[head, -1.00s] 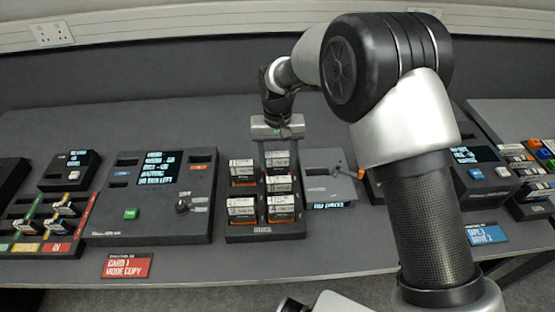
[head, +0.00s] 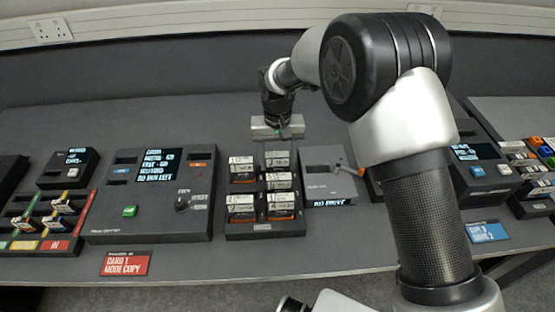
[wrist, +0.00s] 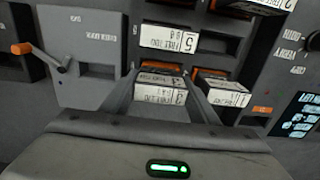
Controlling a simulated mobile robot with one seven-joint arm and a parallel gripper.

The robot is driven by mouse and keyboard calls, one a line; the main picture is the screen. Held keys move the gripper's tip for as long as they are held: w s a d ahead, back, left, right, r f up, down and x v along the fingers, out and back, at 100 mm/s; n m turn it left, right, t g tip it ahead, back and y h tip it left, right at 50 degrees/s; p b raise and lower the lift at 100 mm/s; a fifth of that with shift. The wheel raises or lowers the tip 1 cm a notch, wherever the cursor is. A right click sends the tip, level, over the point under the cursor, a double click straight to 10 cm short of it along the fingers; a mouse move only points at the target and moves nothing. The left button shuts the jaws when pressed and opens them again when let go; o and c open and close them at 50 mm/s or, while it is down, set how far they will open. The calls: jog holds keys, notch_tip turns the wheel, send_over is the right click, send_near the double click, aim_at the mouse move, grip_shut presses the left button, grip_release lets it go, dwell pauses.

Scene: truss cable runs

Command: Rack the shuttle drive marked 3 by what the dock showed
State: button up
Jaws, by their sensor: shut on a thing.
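A black drive rack (head: 262,230) stands mid-bench with several white-labelled drives in two columns. The drive marked 3 (wrist: 160,90) is at the back right of the rack, and my gripper (wrist: 163,100) is shut on it, one finger on each side. In the head view my gripper (head: 277,150) is above that back right corner. I cannot tell whether the drive is fully seated or slightly lifted. The grey dock (head: 322,180) is just right of the rack, with an orange-tipped lever and a small screen that reads "NO DRIVE".
Neighbouring drives sit close: one marked 5 (wrist: 168,38) in front and another (wrist: 220,96) beside the held one. A large console (head: 150,200) with a screen and knob is left of the rack. A red card (head: 125,264) lies at the front edge. Bare bench lies behind the rack.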

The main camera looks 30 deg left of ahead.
jog(key=shift+f+b, duration=0.35)
jog(key=shift+f, duration=0.25)
dwell(0.3)
jog(key=o, duration=1.8)
jog(key=shift+r+p, duration=2.2)
jog(key=shift+r, duration=1.6)
